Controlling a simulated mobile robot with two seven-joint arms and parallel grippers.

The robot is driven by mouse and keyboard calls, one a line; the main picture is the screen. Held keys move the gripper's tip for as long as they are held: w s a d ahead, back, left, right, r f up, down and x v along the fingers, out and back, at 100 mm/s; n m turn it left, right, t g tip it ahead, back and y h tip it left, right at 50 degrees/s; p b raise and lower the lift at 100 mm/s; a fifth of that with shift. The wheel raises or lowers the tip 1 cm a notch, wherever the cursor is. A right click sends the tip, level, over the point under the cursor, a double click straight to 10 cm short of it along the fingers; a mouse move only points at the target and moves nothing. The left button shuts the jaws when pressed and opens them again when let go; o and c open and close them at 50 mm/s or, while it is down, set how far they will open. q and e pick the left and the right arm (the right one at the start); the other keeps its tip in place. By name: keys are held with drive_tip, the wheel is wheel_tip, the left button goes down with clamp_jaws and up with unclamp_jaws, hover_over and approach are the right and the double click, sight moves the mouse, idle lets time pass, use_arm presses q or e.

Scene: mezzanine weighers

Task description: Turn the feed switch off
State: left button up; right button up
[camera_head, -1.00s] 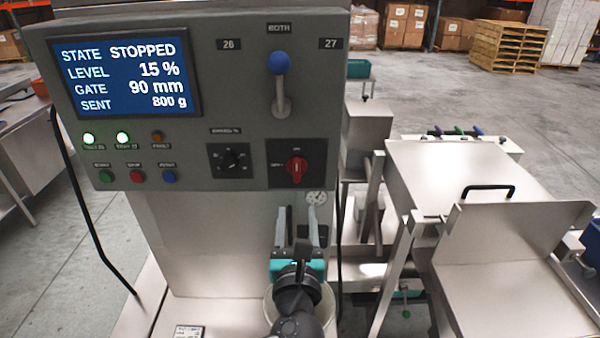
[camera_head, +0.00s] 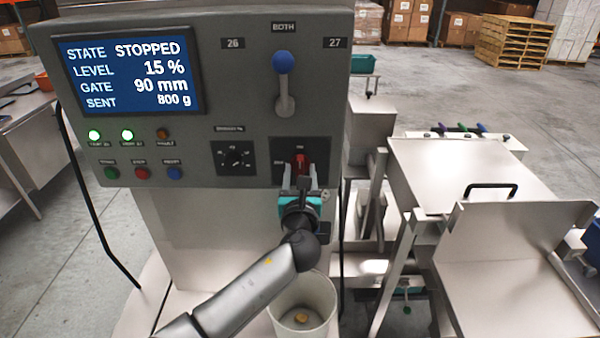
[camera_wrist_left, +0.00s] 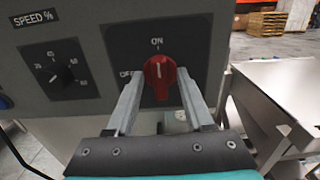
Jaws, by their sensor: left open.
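The feed switch is a red rotary knob (camera_head: 300,162) on a black plate at the lower right of the grey control panel (camera_head: 215,60). In the left wrist view the knob (camera_wrist_left: 160,76) has its white mark pointing up at ON, with OFF lettered to its left. My left gripper (camera_head: 300,180) is open just in front of the switch. In the wrist view its two fingers (camera_wrist_left: 160,90) lie on either side of the knob, with gaps visible. Contact cannot be told. My right gripper is not in view.
The screen (camera_head: 128,74) reads STOPPED, level 15 %. A speed dial (camera_head: 236,157) sits left of the switch, and a blue-knobbed lever (camera_head: 283,63) above. A white bucket (camera_head: 304,312) stands below my arm. Steel equipment (camera_head: 460,175) stands at right.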

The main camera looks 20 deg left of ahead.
use_arm(q)
clamp_jaws()
idle(0.5)
